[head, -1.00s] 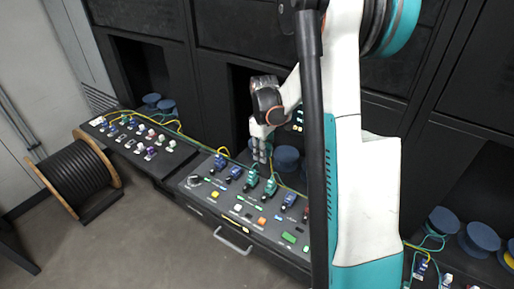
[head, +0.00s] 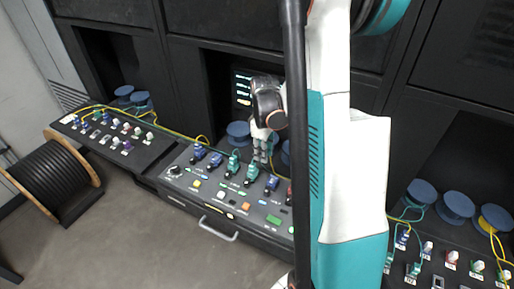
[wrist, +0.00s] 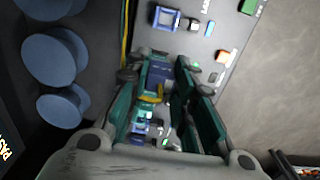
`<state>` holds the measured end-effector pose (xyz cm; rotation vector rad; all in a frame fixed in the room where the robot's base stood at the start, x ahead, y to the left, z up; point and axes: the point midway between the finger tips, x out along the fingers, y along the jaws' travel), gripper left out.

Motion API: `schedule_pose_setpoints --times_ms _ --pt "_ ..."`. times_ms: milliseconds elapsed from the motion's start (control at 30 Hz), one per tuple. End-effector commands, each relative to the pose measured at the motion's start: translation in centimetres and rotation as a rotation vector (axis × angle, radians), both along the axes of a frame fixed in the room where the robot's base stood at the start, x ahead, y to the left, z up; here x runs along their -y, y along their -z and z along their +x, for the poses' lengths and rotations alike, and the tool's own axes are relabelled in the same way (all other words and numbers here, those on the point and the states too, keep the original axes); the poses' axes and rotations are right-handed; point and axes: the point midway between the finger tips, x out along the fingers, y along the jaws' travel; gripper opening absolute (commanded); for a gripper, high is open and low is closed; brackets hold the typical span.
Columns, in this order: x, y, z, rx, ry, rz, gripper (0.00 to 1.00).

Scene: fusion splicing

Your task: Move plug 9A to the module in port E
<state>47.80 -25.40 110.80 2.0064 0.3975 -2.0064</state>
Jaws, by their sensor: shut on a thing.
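My gripper (wrist: 162,105) is in the middle of the wrist view, with its dark teal fingers close together around a small plug. A yellow part (wrist: 152,94) and blue parts show between the fingers; the fingers hide much of the plug, and no label is readable. In the head view my gripper (head: 262,152) hangs over the back of the middle console (head: 175,192), beside two teal modules (head: 233,162) (head: 252,172). Blue modules (head: 205,157) stand to their left and another blue module (head: 272,183) to their right. I cannot tell which port is E.
A black cable spool (head: 45,182) stands on the floor at left. Another console (head: 100,140) with small plugs is at left, and one (head: 450,268) at lower right. Blue reels (head: 455,206) stand behind the consoles. A handle (head: 218,229) juts from the middle console's front.

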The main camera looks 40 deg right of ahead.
Motion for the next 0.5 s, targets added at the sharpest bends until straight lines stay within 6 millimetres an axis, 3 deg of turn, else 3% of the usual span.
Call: schedule_pose_setpoints --times_ms 500 --pt "1.6 1.9 -4.0 0.000 0.001 0.000 0.06"
